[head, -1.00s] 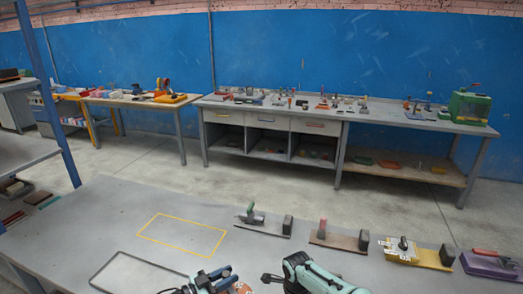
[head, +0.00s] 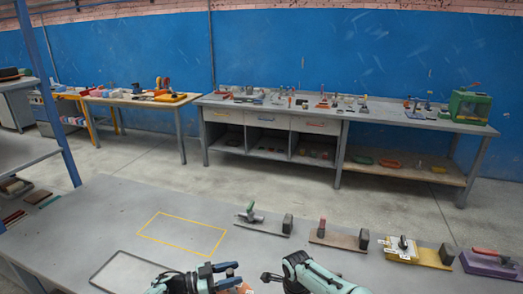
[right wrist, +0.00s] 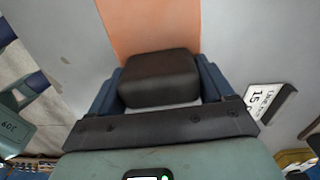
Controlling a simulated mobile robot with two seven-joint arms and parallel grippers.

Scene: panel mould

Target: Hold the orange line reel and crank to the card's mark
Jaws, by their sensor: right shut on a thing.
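The orange line reel shows in the right wrist view as an orange board (right wrist: 150,28) with a dark block (right wrist: 158,78) on it. My right gripper (right wrist: 160,85) is shut on this block, a blue finger on each side. In the head view only a small orange patch (head: 244,288) shows at the bottom edge. My left gripper (head: 238,273) is beside it there, its blue fingers apart and seemingly empty. The crank is hidden or out of frame. A white card (right wrist: 264,102) stands right of the block; its print is only partly readable, with "15" visible.
On the grey table, a grey board (head: 263,226), a brown board (head: 338,240), a yellow board (head: 432,257) and a purple board (head: 490,266) stand in a row, each with fittings. A yellow outline (head: 183,233) and a dark-edged outline (head: 135,272) are empty.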

